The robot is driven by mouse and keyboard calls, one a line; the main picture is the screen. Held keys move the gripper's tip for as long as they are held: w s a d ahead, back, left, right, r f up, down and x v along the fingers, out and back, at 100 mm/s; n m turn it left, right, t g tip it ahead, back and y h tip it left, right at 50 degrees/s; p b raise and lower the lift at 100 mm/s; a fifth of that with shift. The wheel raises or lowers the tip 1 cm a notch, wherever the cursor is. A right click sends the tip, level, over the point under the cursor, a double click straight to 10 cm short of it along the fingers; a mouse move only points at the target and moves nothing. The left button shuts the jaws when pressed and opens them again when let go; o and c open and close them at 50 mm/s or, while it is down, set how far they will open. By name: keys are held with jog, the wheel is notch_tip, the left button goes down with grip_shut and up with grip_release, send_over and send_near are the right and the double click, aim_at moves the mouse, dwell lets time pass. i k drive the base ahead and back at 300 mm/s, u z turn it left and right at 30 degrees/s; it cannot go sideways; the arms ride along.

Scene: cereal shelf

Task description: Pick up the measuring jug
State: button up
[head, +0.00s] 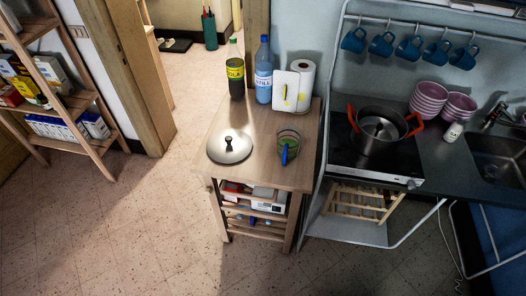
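A clear jug (289,137) with green at its bottom stands on the wooden trolley top (262,180), near its right edge. It looks like the measuring jug. A blue part, which looks like its handle, points toward the front. My gripper is not in view, so its place relative to the jug cannot be told.
A pot lid (230,146) lies left of the jug. Behind stand a cola bottle (236,75), a water bottle (264,72), a white board (285,92) and a paper roll (302,75). A pot with orange handles (379,131) is on the stove at right. Floor (120,230) in front is clear.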

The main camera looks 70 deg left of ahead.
aim_at(288, 136)
jog(key=k, duration=1.75)
jog(key=u, duration=1.85)
jog(key=i, duration=0.8)
jog(key=u, duration=0.1)
